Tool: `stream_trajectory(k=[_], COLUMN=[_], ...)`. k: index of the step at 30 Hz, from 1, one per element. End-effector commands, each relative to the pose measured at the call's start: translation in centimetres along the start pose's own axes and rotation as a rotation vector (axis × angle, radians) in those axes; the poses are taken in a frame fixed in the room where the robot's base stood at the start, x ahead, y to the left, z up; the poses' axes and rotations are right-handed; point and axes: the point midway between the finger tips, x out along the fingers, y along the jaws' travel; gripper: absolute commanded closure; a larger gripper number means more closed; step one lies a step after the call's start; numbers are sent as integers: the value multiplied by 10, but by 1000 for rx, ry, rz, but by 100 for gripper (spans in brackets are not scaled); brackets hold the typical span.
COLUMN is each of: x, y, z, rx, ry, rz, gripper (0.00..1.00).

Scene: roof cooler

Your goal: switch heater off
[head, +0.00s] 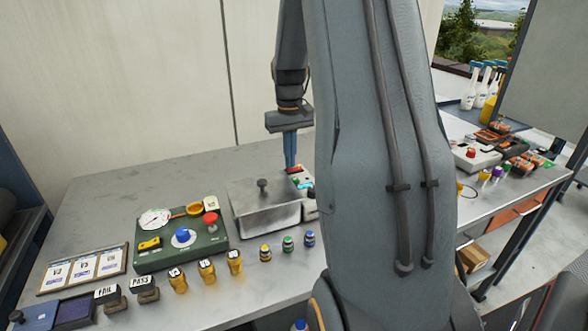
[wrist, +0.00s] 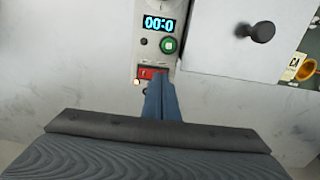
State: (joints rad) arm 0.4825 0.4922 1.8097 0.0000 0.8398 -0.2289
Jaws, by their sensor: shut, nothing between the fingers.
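My gripper (head: 290,165) is shut and empty, pointing down at the small control panel beside a grey metal box (head: 262,213). In the wrist view my gripper's fingertips (wrist: 160,86) are at the right end of a red rocker switch (wrist: 146,73), hiding part of it. I cannot tell whether they touch it. A small orange light (wrist: 137,82) glows just below the switch. Above it are a round green button (wrist: 168,45), a small black knob and a blue-lit display (wrist: 159,25). The box lid has a black knob (wrist: 262,32).
A green panel (head: 180,240) with a blue knob and a red button stands left of the box. Several small bottles (head: 288,244) and yellow weights (head: 207,271) stand in front. Stamps (head: 145,289) and a card tray (head: 84,269) lie farther left. The table behind the box is clear.

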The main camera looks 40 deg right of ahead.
Motion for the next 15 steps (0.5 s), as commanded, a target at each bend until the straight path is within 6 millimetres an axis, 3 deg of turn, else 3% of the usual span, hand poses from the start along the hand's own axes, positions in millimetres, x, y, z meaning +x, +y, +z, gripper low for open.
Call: stream_trajectory(k=[15], x=[7], y=[0], z=[0], rx=[0], ry=[-1], rz=[0], gripper=[100])
